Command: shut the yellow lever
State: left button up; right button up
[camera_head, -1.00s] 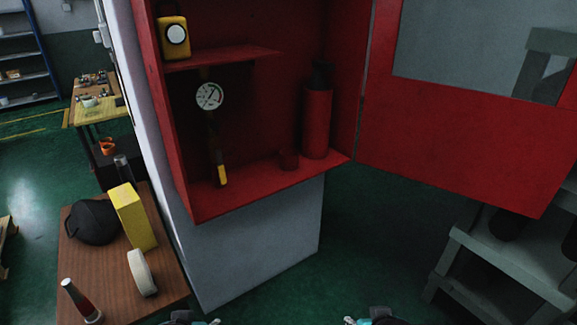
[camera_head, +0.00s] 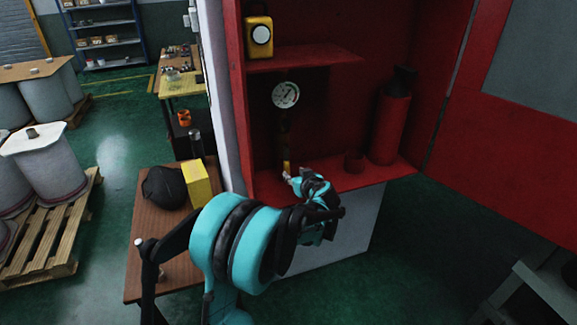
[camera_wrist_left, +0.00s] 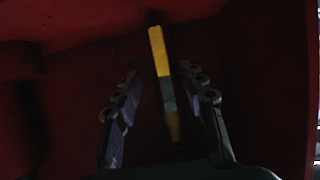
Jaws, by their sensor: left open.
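The yellow lever (camera_wrist_left: 159,52) shows in the left wrist view as an upright yellow handle against the dark red cabinet wall. In the head view its small yellow part (camera_head: 286,166) hangs under the round white gauge (camera_head: 285,95). My left gripper (camera_head: 290,178) reaches into the red cabinet, close to the lever's lower end. In the left wrist view its two fingers (camera_wrist_left: 160,82) are spread, one on each side of the lever, with visible gaps. The gripper hides part of the lever in the head view. My right gripper is not in view.
A wooden table (camera_head: 145,218) with a yellow box (camera_head: 197,184) stands left.

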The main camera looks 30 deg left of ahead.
aim_at(287, 168)
pick_arm(q)
jog(key=b+x, duration=0.2)
jog(key=x, duration=0.6)
jog(key=shift+a, duration=0.15)
grip_shut()
